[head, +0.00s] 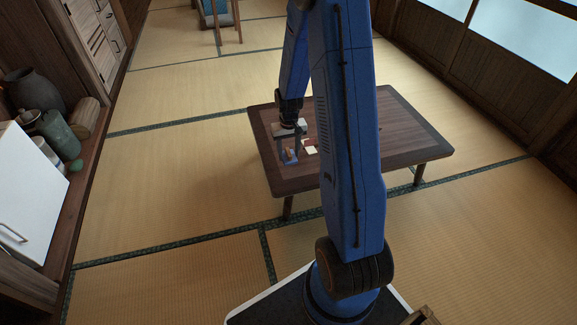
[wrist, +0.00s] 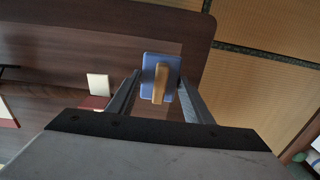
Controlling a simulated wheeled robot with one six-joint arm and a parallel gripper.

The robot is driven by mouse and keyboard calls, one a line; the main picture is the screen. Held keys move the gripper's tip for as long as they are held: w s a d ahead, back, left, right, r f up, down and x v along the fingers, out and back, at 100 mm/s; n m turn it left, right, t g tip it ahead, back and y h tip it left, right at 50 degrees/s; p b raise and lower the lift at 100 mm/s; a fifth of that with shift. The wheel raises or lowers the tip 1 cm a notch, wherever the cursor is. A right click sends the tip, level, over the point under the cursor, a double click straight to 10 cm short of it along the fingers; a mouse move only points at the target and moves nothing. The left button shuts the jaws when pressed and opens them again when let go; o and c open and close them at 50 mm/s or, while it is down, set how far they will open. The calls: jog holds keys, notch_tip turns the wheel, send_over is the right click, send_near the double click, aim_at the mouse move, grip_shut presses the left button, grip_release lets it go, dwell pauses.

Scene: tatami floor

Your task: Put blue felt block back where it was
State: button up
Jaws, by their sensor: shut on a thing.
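The blue felt block (wrist: 148,68) shows in the wrist view between my two fingers, with a tan bar-like piece (wrist: 160,84) on its near side. My gripper (wrist: 161,88) is shut on it. In the head view my gripper (head: 296,147) is over the left part of the low dark wooden table (head: 395,115), and the blue block (head: 290,157) shows small at the fingertips. I cannot tell whether the block touches the tabletop or hangs just above it.
A white piece (wrist: 98,84) and a dark red piece (wrist: 94,103) lie on the table beside the block. My arm hides the table's middle in the head view. A cabinet with a jug and jars (head: 61,134) stands at the left.

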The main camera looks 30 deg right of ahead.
aim_at(289, 169)
jog(key=shift+f, duration=3.4)
jog(key=o, duration=1.1)
jog(key=shift+r, duration=0.1)
